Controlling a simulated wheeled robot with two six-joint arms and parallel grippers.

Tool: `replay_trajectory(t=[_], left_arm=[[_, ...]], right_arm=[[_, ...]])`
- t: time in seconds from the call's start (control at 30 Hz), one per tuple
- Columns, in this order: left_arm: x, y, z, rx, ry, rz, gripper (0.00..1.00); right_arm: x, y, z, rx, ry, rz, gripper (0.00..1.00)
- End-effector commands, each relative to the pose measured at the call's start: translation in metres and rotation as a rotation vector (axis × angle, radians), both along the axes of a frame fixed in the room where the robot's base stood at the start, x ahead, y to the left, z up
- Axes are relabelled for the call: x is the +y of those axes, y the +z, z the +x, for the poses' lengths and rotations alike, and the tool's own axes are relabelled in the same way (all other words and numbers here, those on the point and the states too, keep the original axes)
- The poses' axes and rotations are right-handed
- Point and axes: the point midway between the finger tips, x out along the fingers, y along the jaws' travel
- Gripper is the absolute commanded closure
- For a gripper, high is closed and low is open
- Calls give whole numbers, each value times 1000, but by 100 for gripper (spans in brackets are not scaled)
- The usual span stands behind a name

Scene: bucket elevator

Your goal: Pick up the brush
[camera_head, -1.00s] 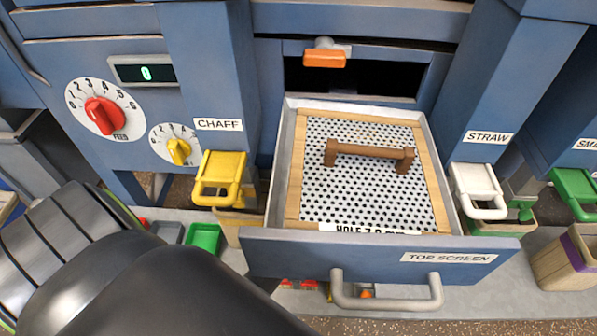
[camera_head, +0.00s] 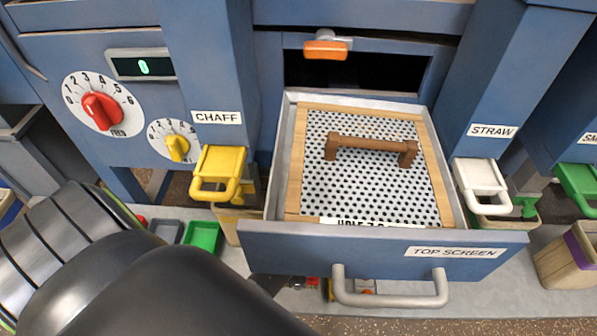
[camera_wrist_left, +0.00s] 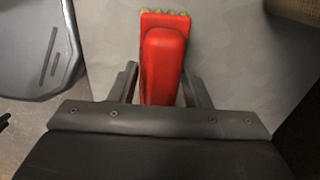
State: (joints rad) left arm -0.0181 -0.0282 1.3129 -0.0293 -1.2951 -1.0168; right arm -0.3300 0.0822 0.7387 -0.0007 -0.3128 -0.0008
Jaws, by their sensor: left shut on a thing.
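The brush (camera_wrist_left: 163,55) shows in the left wrist view as a red body with a row of pale bristle tufts at its far end. My left gripper (camera_wrist_left: 160,88) has one finger on each side of the red body and is shut on it. A grey surface lies behind the brush; I cannot tell whether the brush touches it. In the head view my left arm fills the lower left, and its gripper and the brush are mostly hidden behind the arm and drawer. My right gripper is in neither view.
The top screen drawer (camera_head: 350,245) is pulled out, holding a perforated wood-framed screen (camera_head: 375,190) with a brown handle (camera_head: 372,144). Yellow (camera_head: 218,172) and white (camera_head: 480,183) chutes flank it. A green bin (camera_head: 203,236) sits on the grey lower surface beside my arm.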

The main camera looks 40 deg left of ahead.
Motion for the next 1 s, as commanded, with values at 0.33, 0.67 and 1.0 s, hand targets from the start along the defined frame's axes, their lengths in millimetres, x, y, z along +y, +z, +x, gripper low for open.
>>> replay_trajectory(t=[0.33, 0.67, 1.0], left_arm=[[0, 2, 0, -1, 0, 1, 86], [0, 55, 0, -3, 1, -1, 86], [0, 98, 0, -1, 0, -1, 86]], right_arm=[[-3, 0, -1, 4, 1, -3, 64], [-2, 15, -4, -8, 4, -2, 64], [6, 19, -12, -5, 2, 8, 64]])
